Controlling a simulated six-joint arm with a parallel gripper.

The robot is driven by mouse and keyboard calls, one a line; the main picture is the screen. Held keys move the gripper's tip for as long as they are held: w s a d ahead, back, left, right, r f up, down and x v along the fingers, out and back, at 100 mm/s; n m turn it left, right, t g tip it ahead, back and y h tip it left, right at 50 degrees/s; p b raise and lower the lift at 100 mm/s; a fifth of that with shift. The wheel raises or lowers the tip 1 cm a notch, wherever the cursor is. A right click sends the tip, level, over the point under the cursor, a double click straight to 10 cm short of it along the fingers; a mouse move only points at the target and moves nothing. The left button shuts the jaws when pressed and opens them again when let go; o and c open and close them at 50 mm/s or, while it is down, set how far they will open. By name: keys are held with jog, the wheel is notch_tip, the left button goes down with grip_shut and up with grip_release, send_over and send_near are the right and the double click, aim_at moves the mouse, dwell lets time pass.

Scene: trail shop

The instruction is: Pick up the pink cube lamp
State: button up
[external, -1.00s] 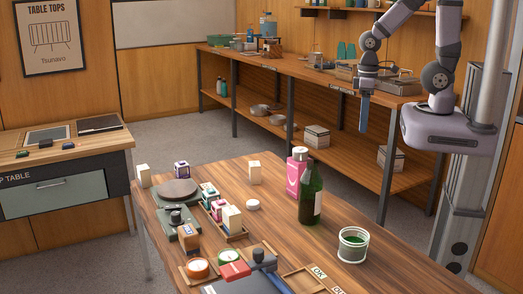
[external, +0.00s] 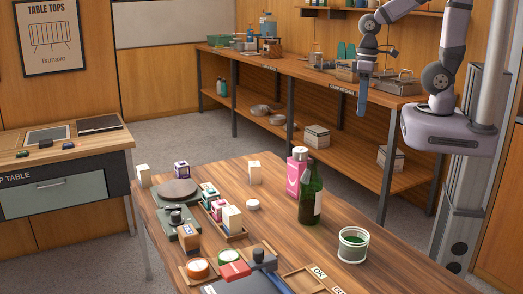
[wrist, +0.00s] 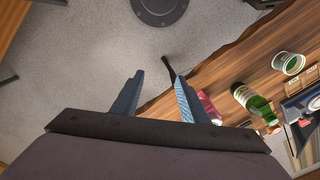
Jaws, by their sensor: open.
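A small white cube with pink edging (external: 217,210), which looks like the pink cube lamp, stands in a wooden tray (external: 238,238) on the left part of the wooden table. A teal-edged cube (external: 208,190) and a cream block (external: 232,219) stand close beside it. A purple-edged cube (external: 182,169) stands further back. My gripper (external: 362,104) is open and empty, high up at the right, well away from the cubes. Its two blue fingers are spread in the wrist view (wrist: 158,84). I cannot make out the pink cube in the wrist view.
A green bottle (external: 311,195) and a pink bottle (external: 297,172) stand upright between my gripper and the cubes. A green-and-white cup (external: 352,246) stands at the right. Several jars and dark items crowd the table's front. A long shelf bench (external: 290,66) runs behind.

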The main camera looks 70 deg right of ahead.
jog(key=w+a+m+t+y+b, duration=0.1)
jog(key=w+a+m+b, duration=0.1)
jog(key=w+a, duration=0.4)
jog(key=w+a+f+m+t+y+b, duration=0.1)
jog(key=w+a+m+y+b, duration=0.1)
jog(key=w+a+m, duration=0.3)
jog(key=w+a+m+t+y+b, duration=0.1)
jog(key=w+a+m+y+b, duration=0.1)
jog(key=w+a, duration=0.5)
jog(key=shift+w+f+m+b, duration=0.4)
jog(key=shift+m+b, duration=0.1)
jog(key=shift+m, duration=0.3)
jog(key=w+a+m+t+y+b, duration=0.2)
jog(key=w+a+m+y+b, duration=0.1)
jog(key=w+a+m, duration=0.6)
jog(key=m+t+y+b, duration=0.2)
jog(key=m+b, duration=0.1)
jog(key=m, duration=0.2)
send_over(222, 201)
jog(key=s+d, duration=0.1)
jog(key=d, duration=0.1)
notch_tip(222, 201, down, 13)
jog(key=shift+s+f, duration=0.1)
jog(key=shift+f, duration=0.35)
jog(key=f, duration=0.2)
jog(key=a+f, duration=0.1)
jog(key=shift+w+a+f+p, duration=0.1)
jog(key=shift+w+p, duration=0.2)
jog(key=shift+w, duration=0.1)
jog(key=shift+x, duration=0.8)
